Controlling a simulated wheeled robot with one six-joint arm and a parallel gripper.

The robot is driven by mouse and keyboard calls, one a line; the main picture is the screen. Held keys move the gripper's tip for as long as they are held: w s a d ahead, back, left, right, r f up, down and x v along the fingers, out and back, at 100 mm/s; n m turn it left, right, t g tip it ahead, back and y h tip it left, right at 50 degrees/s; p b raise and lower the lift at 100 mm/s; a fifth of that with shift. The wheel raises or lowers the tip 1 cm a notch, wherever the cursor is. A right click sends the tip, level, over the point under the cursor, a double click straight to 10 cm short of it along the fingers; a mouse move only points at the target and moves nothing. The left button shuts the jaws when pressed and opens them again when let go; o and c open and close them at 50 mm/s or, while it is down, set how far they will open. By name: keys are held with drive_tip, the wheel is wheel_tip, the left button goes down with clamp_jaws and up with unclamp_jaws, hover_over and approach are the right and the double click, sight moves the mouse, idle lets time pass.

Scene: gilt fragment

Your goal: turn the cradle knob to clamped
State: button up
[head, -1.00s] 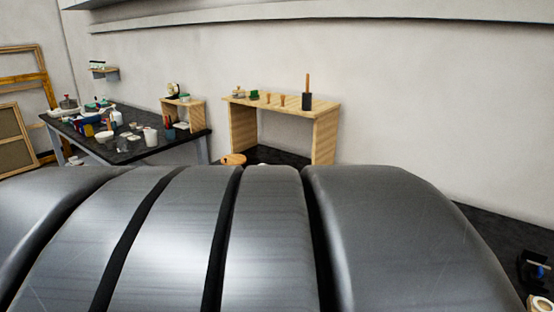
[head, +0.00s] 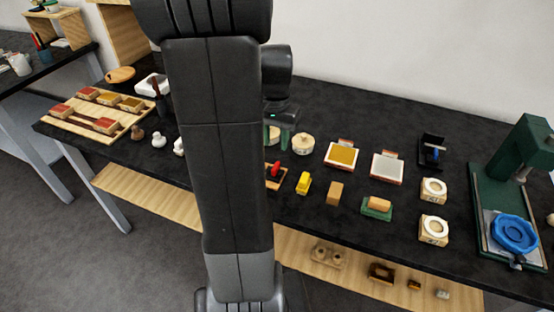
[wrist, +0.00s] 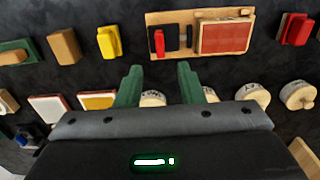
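A wooden cradle board (wrist: 240,14) shows in the wrist view, holding a red panel (wrist: 222,38) and dark fittings. A narrow red upright piece (wrist: 159,42), which looks like the cradle knob, stands at its left end. I cannot read whether it is set to clamped. In the head view the red piece (head: 275,169) shows just right of my arm, which hides most of the board. My gripper (wrist: 160,80) is open, its two green fingers apart with nothing between them. The fingertips point toward the board and appear apart from it. In the head view my gripper is partly hidden.
A yellow block (head: 304,183), a wooden block (head: 335,193) and a green-based block (head: 377,207) stand on the black table (head: 330,110). Round pale labelled pieces (wrist: 253,97) lie near my fingers. A green press (head: 500,190) stands at the far right.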

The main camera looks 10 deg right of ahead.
sight(276, 165)
wheel_tip(276, 165, down, 9)
drive_tip(key=shift+r, duration=0.1)
idle(0.3)
clamp_jaws()
